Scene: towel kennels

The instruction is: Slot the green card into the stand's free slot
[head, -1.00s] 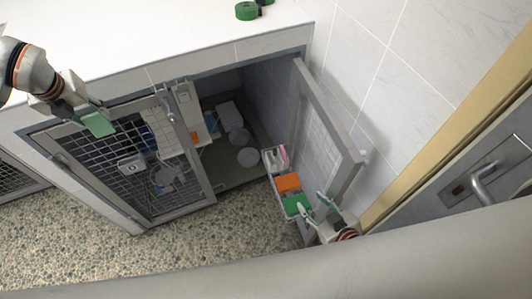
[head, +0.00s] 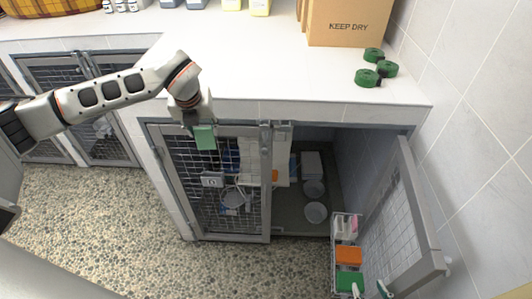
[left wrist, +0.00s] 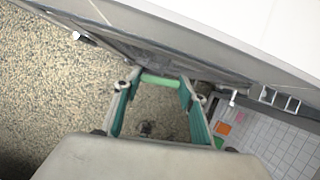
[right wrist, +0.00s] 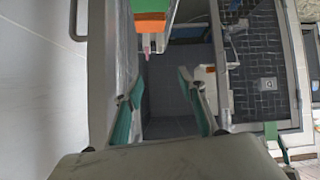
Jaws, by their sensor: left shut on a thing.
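My left gripper (head: 199,126) is shut on the green card (head: 204,138), which hangs below the fingers in front of the closed left kennel door. In the left wrist view the card (left wrist: 160,80) shows as a thin green strip between the fingertips, above the pebbled floor. My right gripper (head: 370,290) is at the bottom right, close to the rack on the open door; its fingers are apart and empty in the right wrist view (right wrist: 158,82). I cannot clearly make out a stand with a free slot.
The open kennel door (head: 418,215) carries a rack (head: 335,262) with orange, green and white-pink items. Bowls (head: 315,212) stand inside the kennel. Green rolls (head: 388,69) and a cardboard box (head: 348,22) are on the counter (head: 260,65). The counter's front is clear.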

